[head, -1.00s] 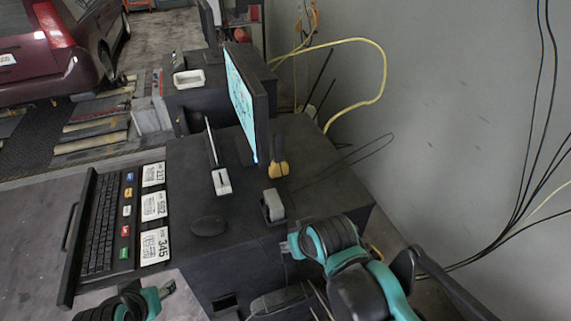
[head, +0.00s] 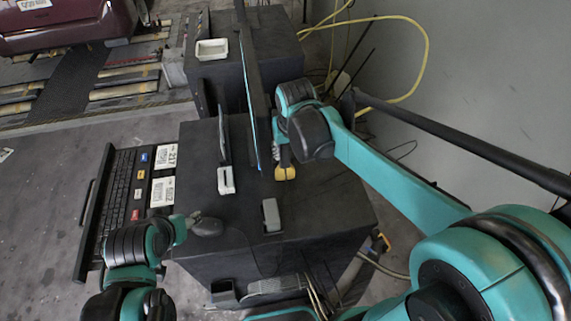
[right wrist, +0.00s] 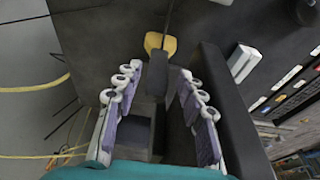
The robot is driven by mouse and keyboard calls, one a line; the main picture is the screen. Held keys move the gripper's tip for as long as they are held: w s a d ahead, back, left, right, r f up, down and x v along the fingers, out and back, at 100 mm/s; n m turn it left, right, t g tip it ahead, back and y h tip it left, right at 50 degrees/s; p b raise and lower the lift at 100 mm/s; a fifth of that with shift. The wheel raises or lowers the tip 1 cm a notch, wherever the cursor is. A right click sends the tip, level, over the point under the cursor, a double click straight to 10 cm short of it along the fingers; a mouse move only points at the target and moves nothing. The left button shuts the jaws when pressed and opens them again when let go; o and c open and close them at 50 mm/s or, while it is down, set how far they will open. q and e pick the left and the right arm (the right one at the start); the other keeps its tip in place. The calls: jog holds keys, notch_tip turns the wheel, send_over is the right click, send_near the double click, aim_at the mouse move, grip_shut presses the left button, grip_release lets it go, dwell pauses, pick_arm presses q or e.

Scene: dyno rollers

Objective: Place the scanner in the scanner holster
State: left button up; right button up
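The scanner is yellow and black. In the head view its yellow end (head: 285,173) shows beside the monitor's foot, below my right gripper (head: 284,145), which hides the rest. In the right wrist view the yellow end (right wrist: 160,43) lies just beyond the fingertips, and its dark handle reaches between them. My right gripper (right wrist: 158,90) is open, with fingers apart on either side of the handle. A small grey upright holder (head: 271,214), seemingly the holster, stands near the cabinet top's front edge and looks empty. My left gripper (head: 188,228) is beside the mouse; its fingers are unclear.
The monitor (head: 256,85) stands close to the left of my right gripper. A white-based stand (head: 226,180), a dark mouse (head: 207,227) and a keyboard tray (head: 86,215) are further left. A grey wall (head: 480,80) and a yellow hose (head: 425,60) are on the right.

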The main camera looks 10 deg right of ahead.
aim_at(286, 147)
jog(key=w, duration=0.2)
jog(key=shift+w, duration=0.3)
jog(key=x, duration=0.5)
jog(key=shift+w, duration=0.1)
grip_shut()
